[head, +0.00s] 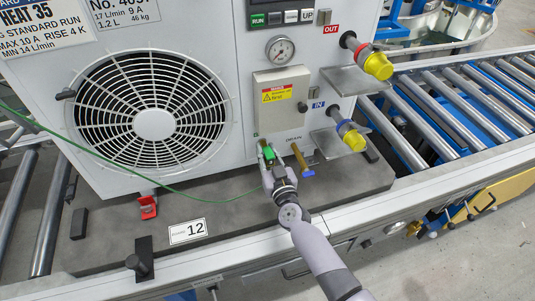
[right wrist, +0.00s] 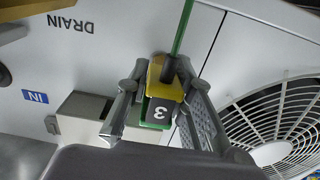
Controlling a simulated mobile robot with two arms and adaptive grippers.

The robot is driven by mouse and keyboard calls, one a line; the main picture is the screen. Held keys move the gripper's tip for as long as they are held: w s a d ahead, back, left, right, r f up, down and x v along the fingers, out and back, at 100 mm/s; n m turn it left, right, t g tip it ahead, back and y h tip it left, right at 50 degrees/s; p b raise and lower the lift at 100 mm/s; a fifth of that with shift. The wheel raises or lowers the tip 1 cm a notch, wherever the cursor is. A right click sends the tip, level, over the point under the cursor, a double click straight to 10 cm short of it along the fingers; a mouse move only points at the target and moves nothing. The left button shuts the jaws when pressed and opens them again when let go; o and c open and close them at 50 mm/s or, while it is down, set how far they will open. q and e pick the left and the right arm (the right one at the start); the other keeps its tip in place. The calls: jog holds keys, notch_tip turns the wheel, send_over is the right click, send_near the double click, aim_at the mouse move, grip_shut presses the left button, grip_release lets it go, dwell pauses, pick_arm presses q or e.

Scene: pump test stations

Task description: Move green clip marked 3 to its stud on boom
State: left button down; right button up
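The green clip marked 3 (head: 268,154) is at the lower front of the white unit, left of the drain valve. In the right wrist view the clip (right wrist: 158,112) shows a dark plate with a white 3, and a yellow part behind it. A green cable (right wrist: 183,28) runs from it. My right gripper (head: 281,157) is open, its fingers on either side of the clip; the right wrist view shows the fingers (right wrist: 160,95) flanking it closely. Any finger contact is hard to judge. My left gripper is not in view. I cannot make out the boom or its stud.
The drain valve with a blue handle (head: 308,173) is close to the right finger. A grey box (head: 281,101) and the yellow-capped IN port (head: 352,138) are above and right. A red clamp (head: 148,207) and a black post (head: 144,259) stand on the grey base. Rollers flank the unit.

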aim_at(271, 162)
grip_shut()
jog(key=shift+s, duration=0.15)
jog(key=shift+p+v, duration=1)
jog(key=shift+v, duration=0.9)
jog(key=shift+p+v, duration=0.35)
jog(key=shift+v, duration=0.6)
jog(key=shift+s, duration=0.1)
jog(key=s+d+r+m+h, duration=0.1)
jog(key=s+d+r+h, duration=0.1)
jog(key=s+d+r, duration=0.5)
jog(key=s+d+r+m+h, duration=0.2)
jog(key=s+d+r, duration=0.5)
jog(key=s+d, duration=0.4)
jog(key=shift+s+r+m+t+h, duration=0.15)
jog(key=shift+s+m+t+h, duration=0.2)
jog(key=shift+s+h, duration=0.55)
